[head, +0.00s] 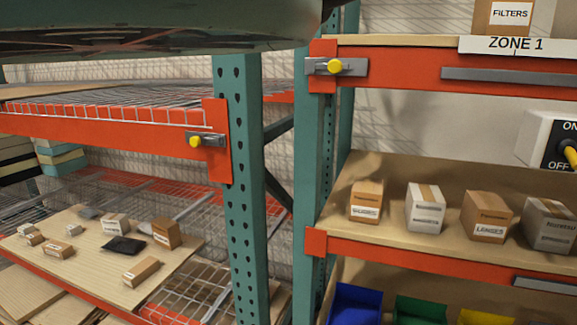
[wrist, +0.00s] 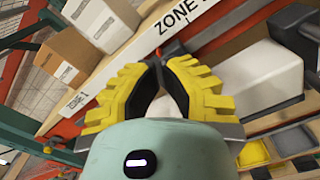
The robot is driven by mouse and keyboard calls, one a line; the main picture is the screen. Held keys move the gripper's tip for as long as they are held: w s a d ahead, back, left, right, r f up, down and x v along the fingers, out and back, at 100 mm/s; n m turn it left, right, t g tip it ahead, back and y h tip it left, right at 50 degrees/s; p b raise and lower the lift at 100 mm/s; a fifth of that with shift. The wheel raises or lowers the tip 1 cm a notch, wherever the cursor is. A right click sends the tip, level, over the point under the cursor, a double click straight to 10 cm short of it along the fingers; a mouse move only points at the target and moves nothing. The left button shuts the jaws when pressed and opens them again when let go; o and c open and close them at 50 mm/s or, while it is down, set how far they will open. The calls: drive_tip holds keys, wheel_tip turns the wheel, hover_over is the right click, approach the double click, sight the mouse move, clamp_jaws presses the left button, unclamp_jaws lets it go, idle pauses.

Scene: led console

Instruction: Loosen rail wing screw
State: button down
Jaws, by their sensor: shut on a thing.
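My gripper (wrist: 163,62) shows in the wrist view, its yellow ridged fingers closed together at the tips. It is shut on a small dark part at the front of the shelf beam, which looks like the rail wing screw (wrist: 174,47). The fingertips mostly hide it. The dark grey rail (wrist: 234,20) runs up to the right from beside the fingertips, along the orange beam. In the head view the left part of this rail (head: 500,75) lies on the upper orange beam, but my gripper and the screw are out of that view.
The ON/OFF switch box (head: 546,140) hangs below the beam at the right. Yellow knobs on grey brackets (head: 335,66) sit on the rack ends. Cartons (head: 486,216) stand on the lower shelf, above coloured bins (head: 420,309). A FILTERS carton (wrist: 70,58) stands above the beam.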

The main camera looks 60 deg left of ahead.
drive_tip(key=shift+b+v, duration=0.7)
drive_tip(key=shift+v, duration=0.6)
drive_tip(key=shift+w+a+f+p, duration=0.35)
drive_tip(key=shift+w+p, duration=0.35)
drive_tip(key=shift+w, duration=0.3)
drive_tip(key=shift+w+a+f+p, duration=0.25)
drive_tip(key=shift+w+f+p, duration=0.15)
drive_tip(key=shift+w+p, duration=0.5)
drive_tip(key=shift+w+a+f+p, duration=0.25)
drive_tip(key=shift+w+f+p, duration=0.25)
drive_tip(key=shift+w, duration=0.65)
drive_tip(key=shift+r, duration=0.1)
drive_tip(key=shift+s+a+f, duration=0.2)
drive_tip(key=shift+a+f, duration=0.1)
drive_tip(key=shift+a, duration=0.1)
drive_tip(key=shift+a+r, duration=0.1)
